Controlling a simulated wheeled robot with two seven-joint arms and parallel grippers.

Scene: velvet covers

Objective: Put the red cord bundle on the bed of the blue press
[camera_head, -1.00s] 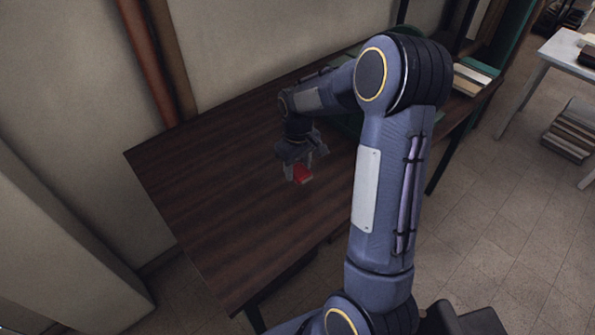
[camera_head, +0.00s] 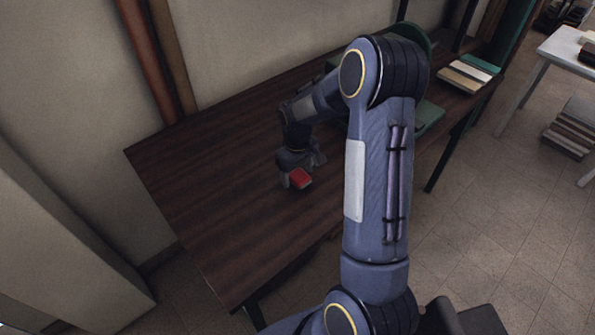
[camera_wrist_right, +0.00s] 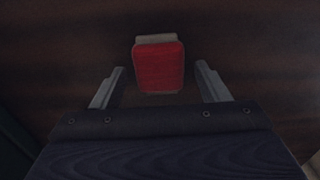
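A red block-like bundle with a pale end (camera_head: 300,178), which I take as the red cord bundle, lies on the dark wooden table. It also shows in the right wrist view (camera_wrist_right: 159,66), just beyond and between the fingertips, with gaps on both sides. My right gripper (camera_head: 301,170) points down over it, its fingers spread (camera_wrist_right: 160,72). No blue press shows; a green machine (camera_head: 428,116) stands on the table, largely hidden behind my right arm. My left gripper is out of view.
The left part of the table (camera_head: 205,185) is bare, with a wall behind it. Books (camera_head: 466,74) lie at the table's far right end. A white table (camera_head: 566,50) stands at the upper right, with stacked books (camera_head: 571,128) on the floor.

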